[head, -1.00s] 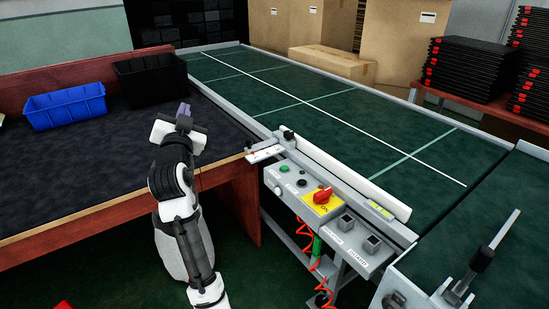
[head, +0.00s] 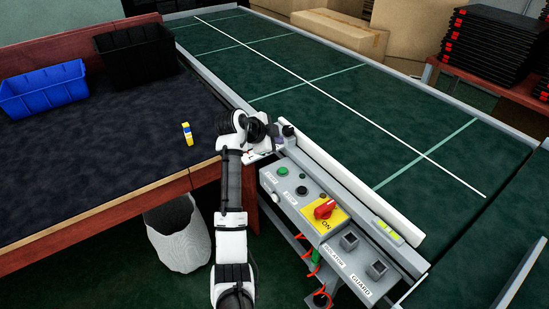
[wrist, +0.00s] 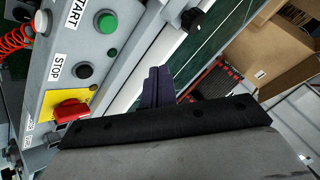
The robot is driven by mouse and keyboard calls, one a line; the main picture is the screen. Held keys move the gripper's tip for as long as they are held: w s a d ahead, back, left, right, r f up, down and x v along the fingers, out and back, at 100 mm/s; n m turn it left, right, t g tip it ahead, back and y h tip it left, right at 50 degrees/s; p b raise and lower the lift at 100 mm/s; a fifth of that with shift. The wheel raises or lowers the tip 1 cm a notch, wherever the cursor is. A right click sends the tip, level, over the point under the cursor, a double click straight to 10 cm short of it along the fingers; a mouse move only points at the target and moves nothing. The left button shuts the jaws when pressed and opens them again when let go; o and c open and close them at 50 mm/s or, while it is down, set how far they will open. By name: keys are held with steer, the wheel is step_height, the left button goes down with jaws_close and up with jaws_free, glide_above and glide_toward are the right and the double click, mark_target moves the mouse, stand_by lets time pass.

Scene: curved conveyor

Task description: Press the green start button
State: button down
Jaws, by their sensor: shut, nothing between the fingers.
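The green start button (head: 283,171) sits at the far end of the grey control box (head: 292,208), next to the conveyor. In the wrist view the green button (wrist: 107,22) is at the top, beside a START label. A black button (wrist: 84,71) with a STOP label is nearer the red rotary switch (wrist: 70,110). My gripper (wrist: 158,72) shows dark purple fingers, shut and empty, pointing past the box's edge to the right of the green button, apart from it in the picture. In the head view my gripper (head: 278,143) is partly hidden by my wrist, just beyond the green button.
The red switch (head: 324,209) on its yellow plate stands up from the box. A white rail (head: 340,192) runs along the conveyor (head: 330,95) behind it. A dark table (head: 110,150) with a blue bin (head: 45,92) and a black bin (head: 135,55) is at left.

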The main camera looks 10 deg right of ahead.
mark_target(280, 171)
steer(key=shift+d+f+m+g, duration=0.4)
steer(key=shift+d+f+g, duration=0.1)
steer(key=shift+d, duration=0.1)
steer(key=shift+f, duration=0.1)
steer(key=shift+f+b, duration=2.65)
steer(key=shift+f, duration=1.65)
steer(key=shift+f+b, duration=0.3)
steer(key=shift+f, duration=0.1)
